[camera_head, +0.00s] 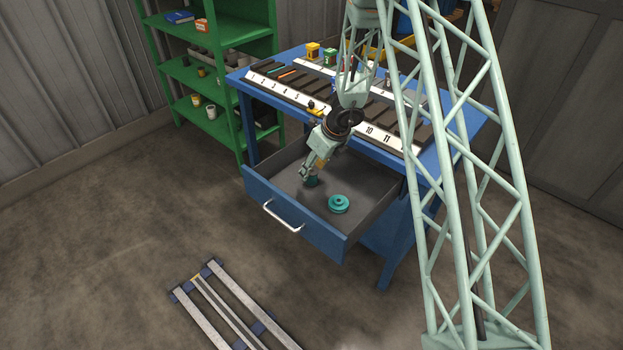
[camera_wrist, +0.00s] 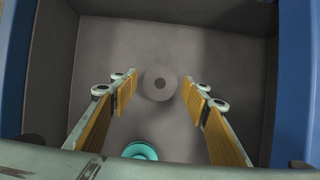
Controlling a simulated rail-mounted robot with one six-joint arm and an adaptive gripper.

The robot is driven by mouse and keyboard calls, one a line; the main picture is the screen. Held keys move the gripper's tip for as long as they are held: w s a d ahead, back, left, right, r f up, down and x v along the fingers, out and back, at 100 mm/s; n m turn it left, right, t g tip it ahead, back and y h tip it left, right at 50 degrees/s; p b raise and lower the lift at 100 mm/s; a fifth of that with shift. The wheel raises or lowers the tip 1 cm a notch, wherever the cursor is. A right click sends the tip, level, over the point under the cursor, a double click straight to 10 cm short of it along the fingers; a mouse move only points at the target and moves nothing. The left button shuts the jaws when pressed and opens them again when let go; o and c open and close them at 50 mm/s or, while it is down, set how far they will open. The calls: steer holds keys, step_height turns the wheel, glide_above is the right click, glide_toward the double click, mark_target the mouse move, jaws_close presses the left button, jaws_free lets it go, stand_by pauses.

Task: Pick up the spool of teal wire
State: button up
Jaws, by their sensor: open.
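The spool of teal wire (camera_head: 339,204) lies flat on the floor of the open drawer, to the right of and nearer the front than my gripper (camera_head: 309,178) in the head view. In the wrist view the teal spool (camera_wrist: 140,151) shows at the bottom edge, partly cut off by my gripper's body. My gripper (camera_wrist: 157,90) is open and points down into the drawer. A grey round piece with a centre hole (camera_wrist: 161,86) shows between its fingers, apart from both.
The drawer (camera_head: 293,224) is pulled out of a blue workbench (camera_head: 384,232), with walls around the spool. The bench top holds numbered dark slots and small items. A green shelf (camera_head: 231,84) stands at the left. Metal rails (camera_head: 211,312) lie on the floor in front.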

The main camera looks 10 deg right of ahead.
steer(key=shift+x, duration=0.9)
steer(key=shift+c, duration=0.2)
steer(key=c, duration=0.8)
